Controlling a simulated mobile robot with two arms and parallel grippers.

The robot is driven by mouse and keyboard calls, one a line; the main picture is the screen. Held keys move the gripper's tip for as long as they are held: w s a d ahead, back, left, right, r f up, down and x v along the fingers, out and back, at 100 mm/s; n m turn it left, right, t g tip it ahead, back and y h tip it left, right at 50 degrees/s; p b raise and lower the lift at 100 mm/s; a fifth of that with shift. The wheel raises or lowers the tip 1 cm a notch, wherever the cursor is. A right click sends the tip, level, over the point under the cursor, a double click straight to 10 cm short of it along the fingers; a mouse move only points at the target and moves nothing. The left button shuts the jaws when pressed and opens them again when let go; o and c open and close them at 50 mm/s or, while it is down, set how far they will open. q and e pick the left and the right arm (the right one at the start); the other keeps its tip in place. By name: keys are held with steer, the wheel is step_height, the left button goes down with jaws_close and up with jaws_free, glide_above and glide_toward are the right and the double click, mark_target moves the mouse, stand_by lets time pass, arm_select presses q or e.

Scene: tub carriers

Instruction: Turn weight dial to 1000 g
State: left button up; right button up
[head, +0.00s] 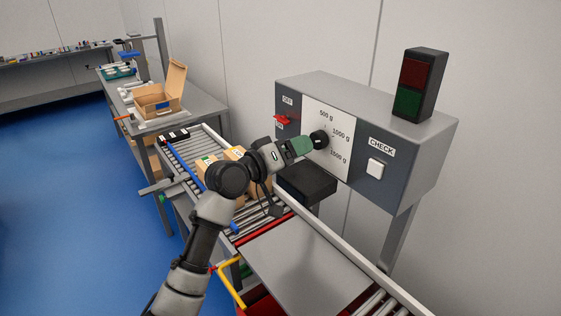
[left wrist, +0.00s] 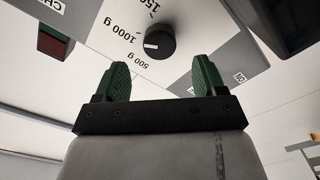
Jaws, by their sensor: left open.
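The weight dial (head: 320,139) is a round black knob on a white plate marked 500 g, 1000 g and 1500 g. In the left wrist view the dial (left wrist: 161,42) shows upside down; its white mark points left, roughly between the 500 g and 1000 g labels. My left gripper (head: 304,145) is at the dial's left in the head view. In the left wrist view its green fingers (left wrist: 160,66) are open and empty, with the dial just beyond the gap between the tips. Whether they touch it is hard to tell. My right gripper is not in view.
The control box (head: 417,165) also carries a red switch (head: 287,119) at left, a white CHECK button (head: 375,167) and a dark red-green lamp (head: 413,88) on top. Below run the roller conveyor (head: 199,147) with cardboard boxes and a grey plate (head: 300,262). A black block (head: 307,181) sits under the box.

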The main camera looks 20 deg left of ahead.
arm_select(q)
steer(key=shift+b+v, duration=0.5)
steer(key=shift+v, duration=1.65)
